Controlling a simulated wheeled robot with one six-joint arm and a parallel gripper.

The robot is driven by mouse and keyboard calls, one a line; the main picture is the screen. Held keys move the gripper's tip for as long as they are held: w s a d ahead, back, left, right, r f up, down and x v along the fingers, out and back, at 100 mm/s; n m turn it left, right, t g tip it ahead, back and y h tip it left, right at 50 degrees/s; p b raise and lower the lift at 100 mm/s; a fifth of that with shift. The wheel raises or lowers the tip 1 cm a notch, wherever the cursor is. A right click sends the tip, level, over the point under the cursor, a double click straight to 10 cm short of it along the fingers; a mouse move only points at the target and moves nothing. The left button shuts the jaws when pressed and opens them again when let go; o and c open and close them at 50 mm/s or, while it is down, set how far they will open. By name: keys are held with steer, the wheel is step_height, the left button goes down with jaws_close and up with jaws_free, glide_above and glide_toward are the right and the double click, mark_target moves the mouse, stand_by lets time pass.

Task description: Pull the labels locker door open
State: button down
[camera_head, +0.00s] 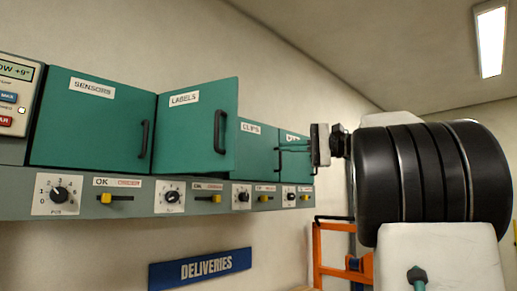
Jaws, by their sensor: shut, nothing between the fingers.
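The labels locker door (190,128) is green with a white LABELS sign and a black upright handle (220,131) near its right edge. It stands partly open, its handle edge swung out from the locker row and its left edge by the sensors door. My gripper (284,147) is to the right of the handle and apart from it, in front of the far lockers. Its thin fingers point left and are shut with nothing between them. The inside of the labels locker is hidden behind the door.
The sensors door (92,119) at left and the clips door (257,149) look shut. A grey ledge (130,200) with dials and yellow sliders runs below. A blue DELIVERIES sign (200,269) is on the wall. An orange frame (330,250) stands lower right.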

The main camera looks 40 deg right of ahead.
steer(key=w+a, duration=0.5)
steer(key=a, duration=0.4)
steer(key=shift+w+a, duration=0.3)
steer(key=shift+s, duration=0.1)
